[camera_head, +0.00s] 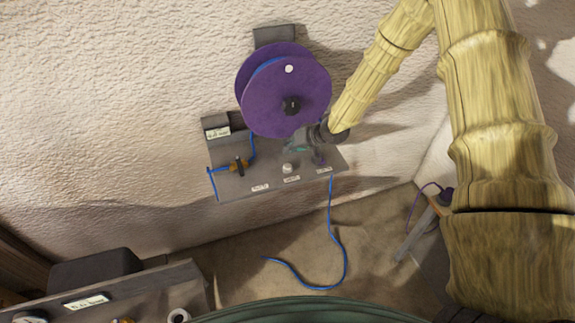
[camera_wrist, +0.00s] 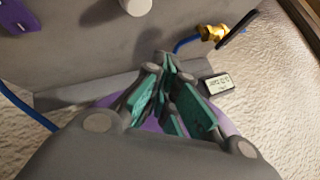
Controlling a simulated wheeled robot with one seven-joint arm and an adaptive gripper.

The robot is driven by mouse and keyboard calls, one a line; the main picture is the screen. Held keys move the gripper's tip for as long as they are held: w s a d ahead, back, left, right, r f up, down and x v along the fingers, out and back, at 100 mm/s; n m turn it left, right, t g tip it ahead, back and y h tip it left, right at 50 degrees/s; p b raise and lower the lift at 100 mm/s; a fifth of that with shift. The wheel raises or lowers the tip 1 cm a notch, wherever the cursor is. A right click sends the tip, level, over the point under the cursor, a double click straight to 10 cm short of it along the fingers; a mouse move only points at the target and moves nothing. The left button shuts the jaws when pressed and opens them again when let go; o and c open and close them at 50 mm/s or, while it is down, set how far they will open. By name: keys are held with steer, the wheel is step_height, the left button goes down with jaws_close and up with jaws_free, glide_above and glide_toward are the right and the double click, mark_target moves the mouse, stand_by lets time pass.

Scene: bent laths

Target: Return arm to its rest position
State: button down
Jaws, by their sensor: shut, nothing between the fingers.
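My arm, with a yellow bamboo-like skin, comes down from the top right in the head view. My gripper (camera_head: 300,147) is at the wall panel, just below the purple reel and partly hidden by it. In the wrist view my gripper (camera_wrist: 168,75) shows green pads brought together, with nothing between them. It points towards the grey panel (camera_wrist: 75,45); I cannot tell whether it touches it.
A purple reel (camera_head: 302,95) hangs on the wall above the labelled grey panel (camera_head: 225,186). A brass valve (camera_head: 238,166) with blue tubing is on its left. A blue tube (camera_head: 345,262) trails to the floor. Another panel (camera_head: 150,290) stands at lower left.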

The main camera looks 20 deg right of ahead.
steer(key=s+a+f+g+h+b, duration=0.1)
steer(key=s+a+f+g+b, duration=0.1)
steer(key=s+f, duration=0.8)
steer(key=s+a+f+g+h+b, duration=0.1)
steer(key=s+a+f+b, duration=0.15)
steer(key=s+f, duration=0.75)
steer(key=s+d+f+g+h+b, duration=0.1)
steer(key=s+g, duration=0.1)
steer(key=s, duration=1.2)
steer(key=s+d+f+n+g+h+b, duration=0.1)
steer(key=s+d+f+g+h, duration=0.1)
steer(key=s, duration=1.3)
steer(key=shift+d+f+h, duration=0.15)
steer(key=shift+d+h, duration=0.15)
steer(key=shift+d, duration=0.1)
